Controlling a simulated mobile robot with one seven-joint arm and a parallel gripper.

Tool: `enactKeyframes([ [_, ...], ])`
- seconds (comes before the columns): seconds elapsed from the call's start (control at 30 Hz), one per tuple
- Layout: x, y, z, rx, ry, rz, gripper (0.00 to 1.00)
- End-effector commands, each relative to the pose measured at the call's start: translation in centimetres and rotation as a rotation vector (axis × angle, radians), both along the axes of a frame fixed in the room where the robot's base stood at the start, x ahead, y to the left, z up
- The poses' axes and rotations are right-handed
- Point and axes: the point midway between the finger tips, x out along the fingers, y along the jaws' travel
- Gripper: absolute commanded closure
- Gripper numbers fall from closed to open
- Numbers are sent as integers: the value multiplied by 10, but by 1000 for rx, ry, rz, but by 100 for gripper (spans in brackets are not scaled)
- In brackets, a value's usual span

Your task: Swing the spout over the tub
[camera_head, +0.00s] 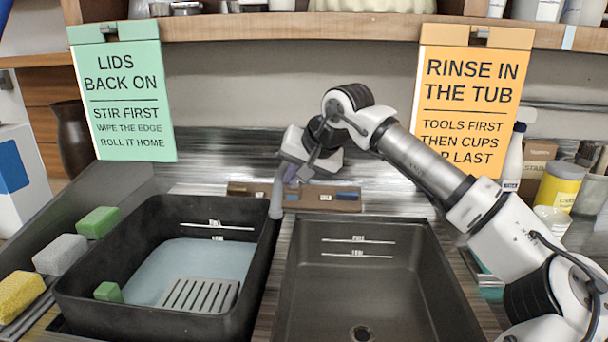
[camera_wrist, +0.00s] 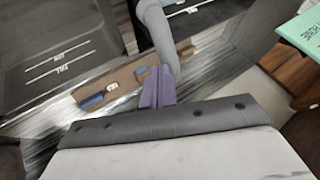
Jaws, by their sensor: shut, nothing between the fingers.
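The grey spout (camera_head: 278,190) hangs down at the back, its lower end by the right rim of the black tub, near the gap between tub and sink. In the wrist view the spout (camera_wrist: 156,32) rises just beyond the fingertips. The black tub (camera_head: 170,325) stands on the left with pale water, a grey slotted rack and a green sponge in it. My gripper (camera_head: 291,173) is shut and empty, its purple fingers close to the right side of the spout. The fingers also show in the wrist view (camera_wrist: 158,84); I cannot tell whether they touch the spout.
An empty dark sink (camera_head: 370,285) with a drain lies right of the tub. A brown strip (camera_head: 330,205) with small coloured pieces lies behind it. Sponges (camera_head: 62,254) line the left ledge. Signs hang from the shelf (camera_head: 300,30). Bottles and a yellow tin (camera_head: 560,186) stand at right.

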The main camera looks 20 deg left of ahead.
Motion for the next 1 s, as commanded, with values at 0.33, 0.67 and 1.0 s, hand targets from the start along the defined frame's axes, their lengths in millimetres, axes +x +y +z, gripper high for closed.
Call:
enactKeyframes([
  [0.33, -14, 54, 2, -1, -1, 4, 100],
  [0.67, -14, 90, 2, -1, -1, 2, 100],
  [1.0, -12, 102, 0, 0, -1, 1, 100],
])
